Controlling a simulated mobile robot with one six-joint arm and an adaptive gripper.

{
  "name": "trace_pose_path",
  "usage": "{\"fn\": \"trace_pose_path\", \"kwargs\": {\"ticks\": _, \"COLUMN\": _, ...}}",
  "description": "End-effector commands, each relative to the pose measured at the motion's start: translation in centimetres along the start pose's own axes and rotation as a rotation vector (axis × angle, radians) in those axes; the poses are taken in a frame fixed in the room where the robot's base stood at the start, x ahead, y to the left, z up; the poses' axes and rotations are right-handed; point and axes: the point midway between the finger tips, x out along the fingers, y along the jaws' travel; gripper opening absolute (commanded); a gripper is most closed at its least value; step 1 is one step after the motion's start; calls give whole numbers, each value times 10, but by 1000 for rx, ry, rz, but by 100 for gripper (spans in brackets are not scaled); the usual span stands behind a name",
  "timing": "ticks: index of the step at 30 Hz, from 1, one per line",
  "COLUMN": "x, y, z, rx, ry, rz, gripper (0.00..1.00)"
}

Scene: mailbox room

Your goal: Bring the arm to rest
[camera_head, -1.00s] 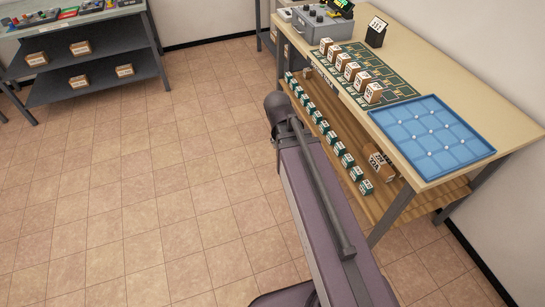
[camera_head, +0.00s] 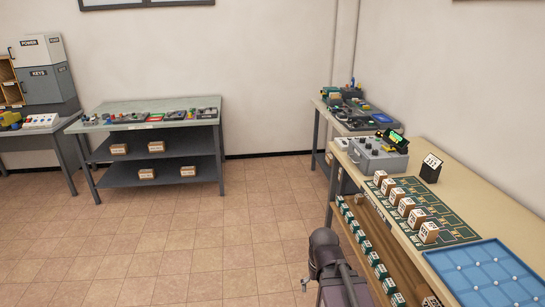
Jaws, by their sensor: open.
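My arm (camera_head: 333,268) rises from the bottom edge, right of the middle, over the floor and beside the wooden workbench on the right. Only its upper joint and part of one link show. A small dark bit sticks out at the joint's left side, too small to tell what it is. My gripper cannot be made out in this view.
The right workbench (camera_head: 488,212) holds a blue tray (camera_head: 490,275), several small boxes on a green mat, a grey device (camera_head: 378,155) and a black number stand (camera_head: 431,168). A grey table (camera_head: 150,109) stands at the back left. The tiled floor (camera_head: 180,240) between is clear.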

Motion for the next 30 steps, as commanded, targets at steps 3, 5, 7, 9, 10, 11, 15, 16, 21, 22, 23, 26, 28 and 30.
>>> {"fn": "trace_pose_path", "kwargs": {"ticks": 3, "x": -23, "y": 0, "z": 0, "rx": 0, "ry": 0, "rz": 1, "gripper": 98}}
{"fn": "trace_pose_path", "kwargs": {"ticks": 5, "x": -30, "y": 0, "z": 0, "rx": 0, "ry": 0, "rz": 1, "gripper": 98}}
{"fn": "trace_pose_path", "kwargs": {"ticks": 7, "x": -36, "y": 0, "z": 0, "rx": 1, "ry": 0, "rz": 1, "gripper": 98}}
{"fn": "trace_pose_path", "kwargs": {"ticks": 9, "x": -41, "y": 0, "z": 0, "rx": 1, "ry": 0, "rz": 1, "gripper": 98}}
{"fn": "trace_pose_path", "kwargs": {"ticks": 10, "x": -42, "y": 0, "z": 0, "rx": 1, "ry": 0, "rz": 1, "gripper": 98}}
{"fn": "trace_pose_path", "kwargs": {"ticks": 11, "x": -42, "y": 0, "z": 0, "rx": 1, "ry": 0, "rz": 1, "gripper": 98}}
{"fn": "trace_pose_path", "kwargs": {"ticks": 15, "x": -42, "y": 0, "z": 0, "rx": 1, "ry": 0, "rz": 1, "gripper": 98}}
{"fn": "trace_pose_path", "kwargs": {"ticks": 16, "x": -42, "y": 0, "z": 0, "rx": 1, "ry": 0, "rz": 1, "gripper": 98}}
{"fn": "trace_pose_path", "kwargs": {"ticks": 21, "x": -42, "y": 0, "z": 0, "rx": 1, "ry": 0, "rz": 1, "gripper": 98}}
{"fn": "trace_pose_path", "kwargs": {"ticks": 22, "x": -42, "y": 0, "z": 0, "rx": 1, "ry": 0, "rz": 1, "gripper": 98}}
{"fn": "trace_pose_path", "kwargs": {"ticks": 23, "x": -42, "y": 0, "z": 0, "rx": 1, "ry": 0, "rz": 1, "gripper": 98}}
{"fn": "trace_pose_path", "kwargs": {"ticks": 26, "x": -42, "y": 0, "z": 0, "rx": 1, "ry": 0, "rz": 1, "gripper": 98}}
{"fn": "trace_pose_path", "kwargs": {"ticks": 28, "x": -42, "y": 0, "z": 0, "rx": 1, "ry": 0, "rz": 1, "gripper": 98}}
{"fn": "trace_pose_path", "kwargs": {"ticks": 30, "x": -42, "y": 0, "z": 0, "rx": 1, "ry": 0, "rz": 1, "gripper": 98}}
